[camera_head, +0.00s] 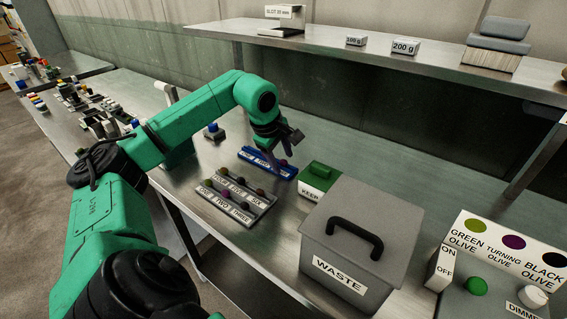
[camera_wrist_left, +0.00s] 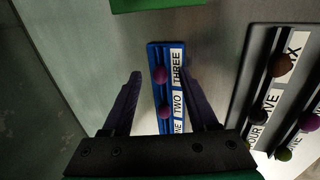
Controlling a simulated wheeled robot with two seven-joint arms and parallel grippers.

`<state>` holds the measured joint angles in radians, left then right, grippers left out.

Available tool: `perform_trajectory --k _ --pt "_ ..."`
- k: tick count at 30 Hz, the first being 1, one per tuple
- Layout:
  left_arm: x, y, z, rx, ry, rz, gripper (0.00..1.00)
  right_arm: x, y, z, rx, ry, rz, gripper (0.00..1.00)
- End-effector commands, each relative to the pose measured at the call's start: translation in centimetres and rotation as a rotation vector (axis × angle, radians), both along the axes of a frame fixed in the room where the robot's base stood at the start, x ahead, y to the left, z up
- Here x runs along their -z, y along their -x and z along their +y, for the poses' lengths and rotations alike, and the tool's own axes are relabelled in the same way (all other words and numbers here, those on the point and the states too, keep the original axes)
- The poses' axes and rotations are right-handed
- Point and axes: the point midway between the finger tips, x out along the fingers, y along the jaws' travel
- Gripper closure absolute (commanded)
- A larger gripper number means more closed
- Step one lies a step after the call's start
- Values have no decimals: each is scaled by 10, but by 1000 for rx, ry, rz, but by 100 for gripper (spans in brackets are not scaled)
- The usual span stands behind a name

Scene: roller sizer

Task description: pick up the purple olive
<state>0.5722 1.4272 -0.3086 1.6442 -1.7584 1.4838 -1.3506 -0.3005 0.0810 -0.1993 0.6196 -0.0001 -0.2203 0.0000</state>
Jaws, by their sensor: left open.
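The blue tray (camera_wrist_left: 153,52), labelled with TWO and THREE, lies below my left gripper (camera_wrist_left: 161,75). It holds a reddish-purple olive (camera_wrist_left: 160,74) by THREE and a purple olive (camera_wrist_left: 165,112) by TWO. My left gripper is open, with one finger on each side of the tray in the wrist view. Nothing is between its fingers that I can tell is gripped. In the head view my left gripper (camera_head: 278,156) hangs over the blue tray (camera_head: 248,160) and partly hides it. Another purple olive (camera_wrist_left: 310,122) sits in the grey tray (camera_wrist_left: 245,88). My right gripper is not in view.
The grey tray also holds brown, black and green olives. A shelf (camera_head: 330,45) runs behind. A control panel (camera_head: 500,245) stands at the right.

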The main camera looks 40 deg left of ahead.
Motion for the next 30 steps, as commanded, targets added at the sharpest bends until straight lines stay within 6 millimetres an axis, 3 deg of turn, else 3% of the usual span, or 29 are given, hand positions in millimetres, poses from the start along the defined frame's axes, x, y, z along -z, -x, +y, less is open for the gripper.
perform_trajectory --k 1,4,5,15,20,23,30 --pt "0 0 0 0 0 0 52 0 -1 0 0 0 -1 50" --pt "0 0 0 0 0 0 90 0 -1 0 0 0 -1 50" --pt "0 0 0 0 0 0 95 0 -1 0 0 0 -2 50" --pt "-1 0 0 0 0 0 95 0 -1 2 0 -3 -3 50" --pt "-14 -1 0 1 2 -3 95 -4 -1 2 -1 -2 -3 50" --pt "-36 -1 -1 1 3 -6 95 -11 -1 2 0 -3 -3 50" --pt "-133 -1 -2 2 5 -10 95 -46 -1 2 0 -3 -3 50"
